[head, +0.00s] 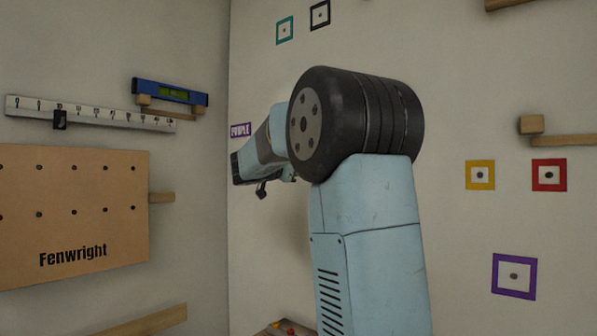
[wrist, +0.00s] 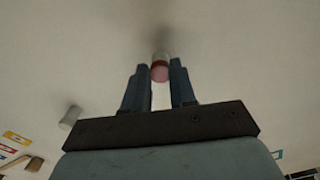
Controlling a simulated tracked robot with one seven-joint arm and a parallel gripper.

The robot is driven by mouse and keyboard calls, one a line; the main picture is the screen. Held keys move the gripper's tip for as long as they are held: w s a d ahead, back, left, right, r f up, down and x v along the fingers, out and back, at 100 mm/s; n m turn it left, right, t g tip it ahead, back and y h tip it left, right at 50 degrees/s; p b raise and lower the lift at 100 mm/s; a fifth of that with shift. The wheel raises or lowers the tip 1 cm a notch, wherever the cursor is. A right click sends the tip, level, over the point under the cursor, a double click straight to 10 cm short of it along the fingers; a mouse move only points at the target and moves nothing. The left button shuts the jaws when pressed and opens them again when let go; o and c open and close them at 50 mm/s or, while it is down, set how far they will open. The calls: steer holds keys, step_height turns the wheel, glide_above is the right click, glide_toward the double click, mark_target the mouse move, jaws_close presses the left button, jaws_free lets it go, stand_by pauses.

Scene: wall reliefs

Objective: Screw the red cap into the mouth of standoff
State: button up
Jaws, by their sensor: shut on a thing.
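In the wrist view, my gripper (wrist: 159,74) is shut on the red cap (wrist: 159,73), which sits between the two fingertips. A pale cylindrical standoff (wrist: 161,57) shows straight beyond the cap, against the wall. Cap and standoff look lined up and touching or nearly so; I cannot tell whether the cap is inside the mouth. A second pale standoff (wrist: 70,117) sticks out of the wall at the lower left of the wrist view. In the head view, my arm reaches left to the wall near the corner; the fingertips and cap cannot be made out there.
A purple label (head: 240,130) is on the wall by my wrist. Coloured square targets (head: 480,175) dot the right wall. A tray (head: 285,330) with small red items shows below.

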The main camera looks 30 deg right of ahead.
steer(key=o, duration=0.7)
steer(key=shift+s+r+n, duration=0.1)
steer(key=shift+n, duration=5.05)
steer(key=shift+s+r+n, duration=0.1)
steer(key=shift+n, duration=5.05)
